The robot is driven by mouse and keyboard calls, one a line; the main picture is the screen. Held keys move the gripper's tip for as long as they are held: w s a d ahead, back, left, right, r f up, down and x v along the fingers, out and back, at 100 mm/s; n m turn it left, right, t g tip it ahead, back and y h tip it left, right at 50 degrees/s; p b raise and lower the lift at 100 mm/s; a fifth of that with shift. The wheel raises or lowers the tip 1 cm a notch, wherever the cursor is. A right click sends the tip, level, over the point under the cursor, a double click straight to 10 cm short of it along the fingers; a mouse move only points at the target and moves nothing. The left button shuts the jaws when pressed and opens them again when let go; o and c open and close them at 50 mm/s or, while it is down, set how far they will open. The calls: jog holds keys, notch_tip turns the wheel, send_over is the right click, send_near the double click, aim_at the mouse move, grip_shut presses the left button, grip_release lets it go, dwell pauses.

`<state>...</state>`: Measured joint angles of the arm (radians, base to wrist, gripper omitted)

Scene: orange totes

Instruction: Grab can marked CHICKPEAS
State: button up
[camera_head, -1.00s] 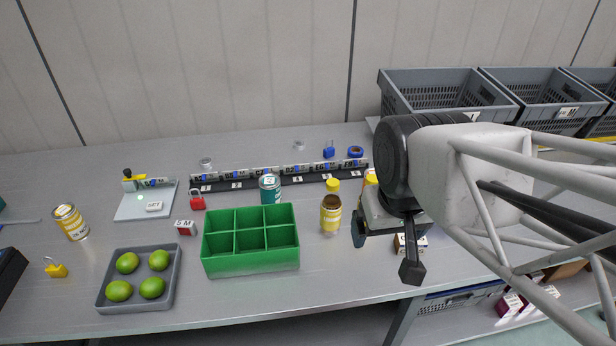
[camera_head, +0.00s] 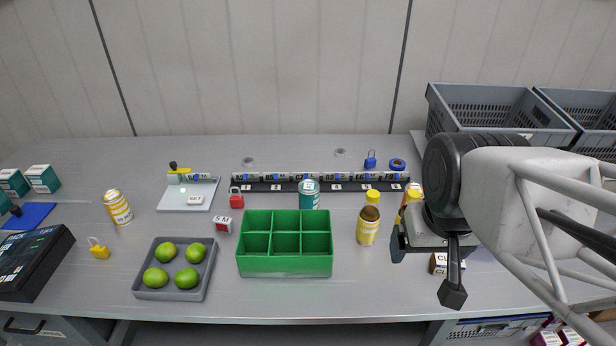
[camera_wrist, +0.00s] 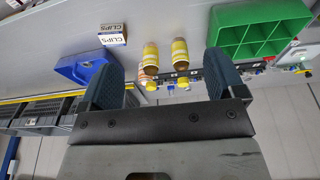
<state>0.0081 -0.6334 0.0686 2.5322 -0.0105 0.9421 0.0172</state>
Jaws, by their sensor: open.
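No label reading CHICKPEAS is legible in these frames. A yellow and white can (camera_head: 118,207) stands upright at the left of the bench, its print too small to read. A teal can (camera_head: 309,194) stands behind the green divided box.
A green divided box (camera_head: 285,264) and a grey tray (camera_head: 142,295) of limes stand mid-bench. A CLIPS box (camera_wrist: 112,37) and a blue object (camera_wrist: 84,60) show in the wrist view. Grey crates (camera_head: 480,118) are at the back right.

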jog(key=shift+o, duration=0.3)
jog(key=shift+r, duration=0.1)
notch_tip(320, 180, up, 5)
jog(key=m+g+y, duration=0.3)
jog(key=m+y, duration=1.1)
jog(key=m, duration=0.3)
send_over(316, 185)
jog(key=d, duration=0.5)
notch_tip(316, 185, down, 21)
jog(key=shift+d, duration=0.1)
jog(key=shift+x, duration=1.3)
